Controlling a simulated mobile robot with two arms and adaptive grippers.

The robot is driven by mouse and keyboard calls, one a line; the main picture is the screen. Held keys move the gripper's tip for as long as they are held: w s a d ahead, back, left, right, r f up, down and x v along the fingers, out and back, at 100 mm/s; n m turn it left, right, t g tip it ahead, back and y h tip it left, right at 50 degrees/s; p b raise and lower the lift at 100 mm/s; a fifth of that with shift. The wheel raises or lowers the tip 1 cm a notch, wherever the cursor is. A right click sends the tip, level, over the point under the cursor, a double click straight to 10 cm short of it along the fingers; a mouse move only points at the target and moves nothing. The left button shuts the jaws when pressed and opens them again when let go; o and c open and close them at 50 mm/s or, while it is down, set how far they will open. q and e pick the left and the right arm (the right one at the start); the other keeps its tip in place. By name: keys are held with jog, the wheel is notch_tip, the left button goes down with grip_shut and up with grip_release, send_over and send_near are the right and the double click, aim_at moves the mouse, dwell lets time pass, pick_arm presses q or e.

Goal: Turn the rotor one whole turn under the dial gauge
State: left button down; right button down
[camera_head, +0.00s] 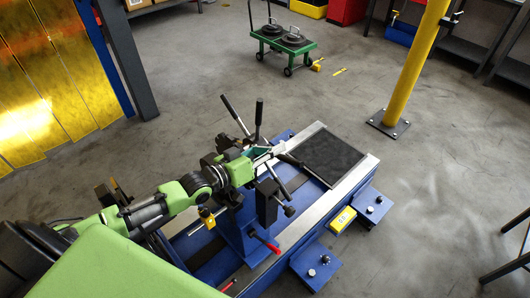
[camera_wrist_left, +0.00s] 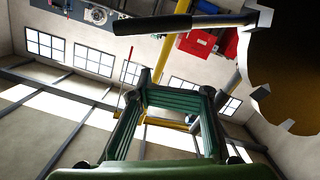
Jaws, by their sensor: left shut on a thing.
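The rotor is mostly hidden behind my arm and its stand (camera_head: 239,232). Several steel spokes with black grips (camera_head: 235,115) stick out around it, one (camera_head: 258,112) pointing up. My left gripper (camera_head: 264,157) is at the hub side among the spokes, shut on what looks like a spoke handle; the held part is hardly visible. In the left wrist view the green fingers (camera_wrist_left: 175,95) fill the middle. A black grip on a steel rod (camera_wrist_left: 152,25) crosses the top, and part of a dark lobed disc shows at right (camera_wrist_left: 285,55). I cannot make out the dial gauge.
The blue bench (camera_head: 318,262) has steel rails and a black mat (camera_head: 331,157). A red-tipped lever (camera_head: 265,243) juts out in front of the stand. A yellow box (camera_head: 342,219) sits at the bench edge. A yellow post (camera_head: 416,65) and a green cart (camera_head: 283,47) stand beyond on open floor.

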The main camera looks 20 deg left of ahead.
aim_at(284, 156)
pick_arm(q)
jog(key=x, duration=0.4)
jog(key=shift+w+d, duration=0.15)
jog(key=shift+w, duration=0.15)
jog(key=f, duration=0.1)
jog(key=s, duration=0.1)
jog(key=f, duration=0.1)
jog(key=shift+s+d+f+p, duration=0.25)
jog(key=shift+s+f+p, duration=0.1)
jog(key=shift+f+p, duration=0.05)
jog(key=shift+s+d+f, duration=0.1)
jog(key=shift+s+f, duration=0.15)
jog(key=shift+f, duration=0.05)
